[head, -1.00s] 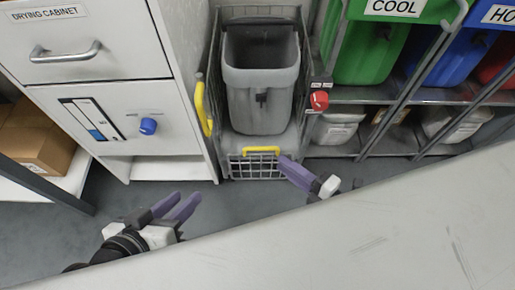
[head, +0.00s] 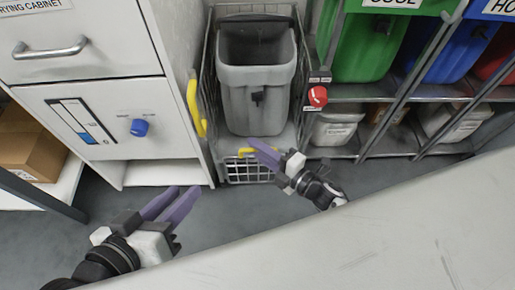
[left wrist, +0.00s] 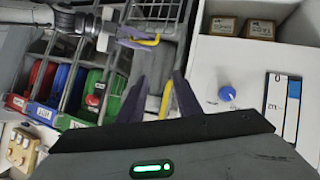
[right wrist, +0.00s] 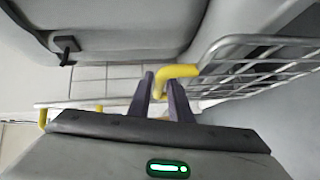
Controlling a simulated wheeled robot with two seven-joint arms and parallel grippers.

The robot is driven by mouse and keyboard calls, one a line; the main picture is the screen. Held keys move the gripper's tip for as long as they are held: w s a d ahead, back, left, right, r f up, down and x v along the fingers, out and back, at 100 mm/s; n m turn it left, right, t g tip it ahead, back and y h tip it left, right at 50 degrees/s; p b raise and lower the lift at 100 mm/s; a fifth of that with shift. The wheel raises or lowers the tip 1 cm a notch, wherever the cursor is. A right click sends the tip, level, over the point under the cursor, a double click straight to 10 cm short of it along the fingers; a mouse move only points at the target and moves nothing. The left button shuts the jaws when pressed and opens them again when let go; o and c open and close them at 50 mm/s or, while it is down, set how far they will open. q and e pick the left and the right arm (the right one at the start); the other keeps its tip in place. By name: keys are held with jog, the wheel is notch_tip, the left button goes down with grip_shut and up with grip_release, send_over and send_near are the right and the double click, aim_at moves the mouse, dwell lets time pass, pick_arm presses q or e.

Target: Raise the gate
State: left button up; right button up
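The wire gate (head: 250,171) stands low at the front of the wire cage, with a yellow handle (head: 240,153) along its top. My right gripper (head: 262,155) is at the right end of this handle, overlapping it in the head view. In the right wrist view the yellow handle (right wrist: 176,73) shows just beyond the fingertips, mostly behind the right one; contact cannot be told. The right fingers are apart with nothing clearly between them. My left gripper (head: 182,195) is open and empty, in front of the white cabinet. The left wrist view also shows its spread fingers (left wrist: 160,88).
A grey bin (head: 257,85) stands inside the cage. The drying cabinet (head: 100,110) has a blue knob (head: 139,127). A pale worktop (head: 400,230) fills the lower right.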

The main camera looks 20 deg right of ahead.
jog(key=shift+c, duration=0.4)
grip_shut()
